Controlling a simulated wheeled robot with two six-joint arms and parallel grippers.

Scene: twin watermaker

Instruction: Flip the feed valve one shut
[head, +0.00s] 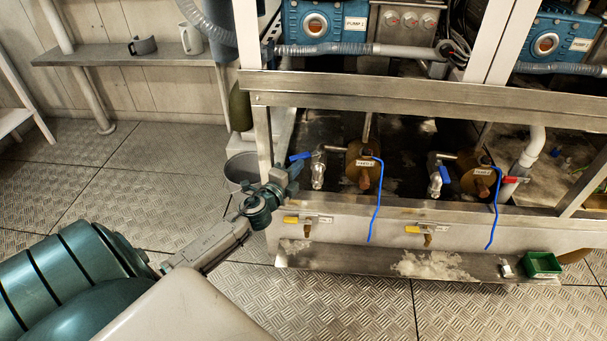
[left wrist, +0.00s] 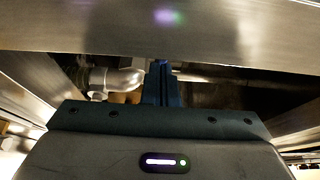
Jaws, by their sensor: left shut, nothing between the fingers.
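A metal valve (head: 318,174) with a blue lever (head: 301,156) sits inside the frame, left of a rusty round fitting (head: 362,164) whose small label seems to read FEED 1. The lever sticks out to the left, roughly level. My left gripper (head: 291,172) is just below and left of the lever, by the frame post; I cannot tell whether it touches. In the left wrist view its fingers (left wrist: 162,86) are shut together and empty, under a steel beam. A silver pipe fitting (left wrist: 117,79) shows left of the fingers. My right gripper is out of view.
A second valve with a blue lever (head: 445,174) stands further right. Two yellow-handled valves (head: 292,219) are on the lower front panel. A steel beam (head: 400,100) crosses above. A grey bucket (head: 240,172) stands behind my left wrist.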

